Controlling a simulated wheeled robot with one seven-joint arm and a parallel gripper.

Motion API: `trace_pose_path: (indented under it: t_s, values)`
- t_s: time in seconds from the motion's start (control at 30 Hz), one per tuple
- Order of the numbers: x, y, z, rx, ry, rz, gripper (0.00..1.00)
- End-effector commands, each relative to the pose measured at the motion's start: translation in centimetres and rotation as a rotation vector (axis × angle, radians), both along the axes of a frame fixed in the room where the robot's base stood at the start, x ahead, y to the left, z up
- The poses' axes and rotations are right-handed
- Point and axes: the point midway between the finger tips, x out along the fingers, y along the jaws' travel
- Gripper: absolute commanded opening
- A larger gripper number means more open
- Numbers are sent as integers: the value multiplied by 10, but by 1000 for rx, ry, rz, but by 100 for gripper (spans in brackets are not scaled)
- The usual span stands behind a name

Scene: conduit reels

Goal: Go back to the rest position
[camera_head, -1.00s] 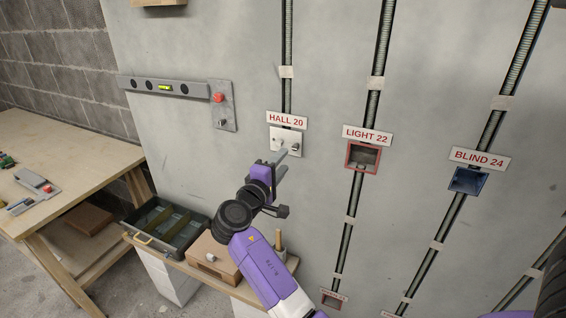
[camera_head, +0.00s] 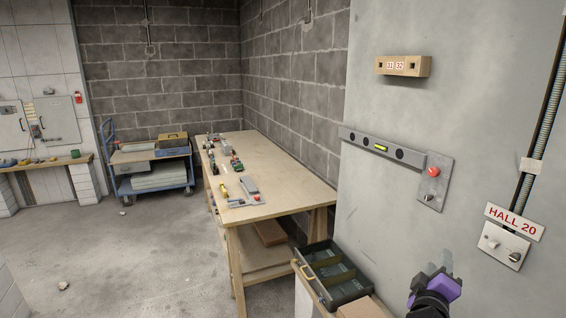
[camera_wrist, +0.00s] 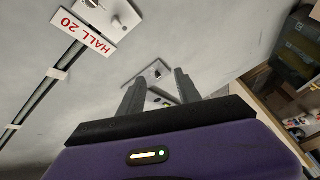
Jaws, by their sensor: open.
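My gripper (camera_head: 436,270) is at the lower right of the head view, in front of the grey wall panel and left of the HALL 20 switch plate (camera_head: 502,246). In the wrist view my gripper (camera_wrist: 161,92) has its two grey fingers apart, with nothing between them. The fingers point towards the wall and look clear of it. The HALL 20 sign (camera_head: 515,222) hangs above the white plate, which also shows at the top left of the wrist view (camera_wrist: 108,12).
An open toolbox (camera_head: 335,275) stands below, beside a wooden workbench (camera_head: 285,185) with small parts. A blue trolley (camera_head: 150,170) stands farther back. The floor at left is mostly clear.

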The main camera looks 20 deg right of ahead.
Motion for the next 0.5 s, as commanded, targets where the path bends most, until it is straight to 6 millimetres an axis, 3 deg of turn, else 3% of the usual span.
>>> trace_pose_path:
  t_s: [0.17,0.27,0.5]
  values:
    - [-16,70,-37,143,-114,231,40]
    - [-35,114,-53,244,-186,357,40]
    - [-105,204,-70,499,-336,580,40]
